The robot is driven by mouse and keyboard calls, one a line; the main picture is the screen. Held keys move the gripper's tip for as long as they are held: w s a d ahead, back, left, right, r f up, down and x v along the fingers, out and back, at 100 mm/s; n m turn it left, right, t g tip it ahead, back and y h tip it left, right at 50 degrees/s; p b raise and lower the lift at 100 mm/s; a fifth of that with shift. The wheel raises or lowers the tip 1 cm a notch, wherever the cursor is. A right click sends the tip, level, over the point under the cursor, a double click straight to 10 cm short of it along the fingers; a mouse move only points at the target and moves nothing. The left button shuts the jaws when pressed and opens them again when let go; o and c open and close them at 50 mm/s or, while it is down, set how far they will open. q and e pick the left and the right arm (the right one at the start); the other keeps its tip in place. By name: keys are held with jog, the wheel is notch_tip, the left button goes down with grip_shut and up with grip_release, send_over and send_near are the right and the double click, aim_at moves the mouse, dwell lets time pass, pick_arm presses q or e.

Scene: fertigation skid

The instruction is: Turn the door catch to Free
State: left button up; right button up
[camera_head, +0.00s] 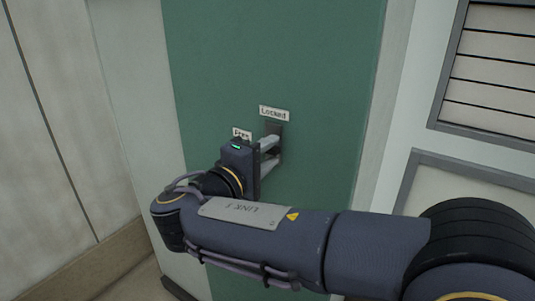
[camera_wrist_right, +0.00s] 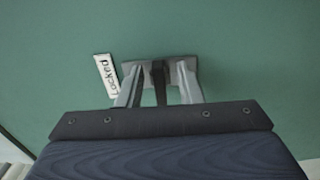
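The door catch (camera_head: 275,129) is on the green door, a grey plate partly hidden behind my right gripper. In the right wrist view the catch's dark lever (camera_wrist_right: 159,82) stands out from its plate. A "Locked" label (camera_head: 273,113) is just above the catch and also shows in the wrist view (camera_wrist_right: 106,76). A "Free" label (camera_head: 242,133) is to its left, partly covered by my gripper. My right gripper (camera_head: 271,150) is at the catch. Its fingers (camera_wrist_right: 158,85) are on either side of the lever, with gaps visible. My left gripper is out of view.
The green door (camera_head: 285,50) has a pale frame on both sides. A louvred panel (camera_head: 495,80) is at the upper right. A pale wall (camera_head: 60,130) with a low kerb is at the left. My right arm crosses the lower front.

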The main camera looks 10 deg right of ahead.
jog(key=v, duration=0.7)
jog(key=shift+s+a, duration=0.3)
jog(key=shift+a, duration=0.05)
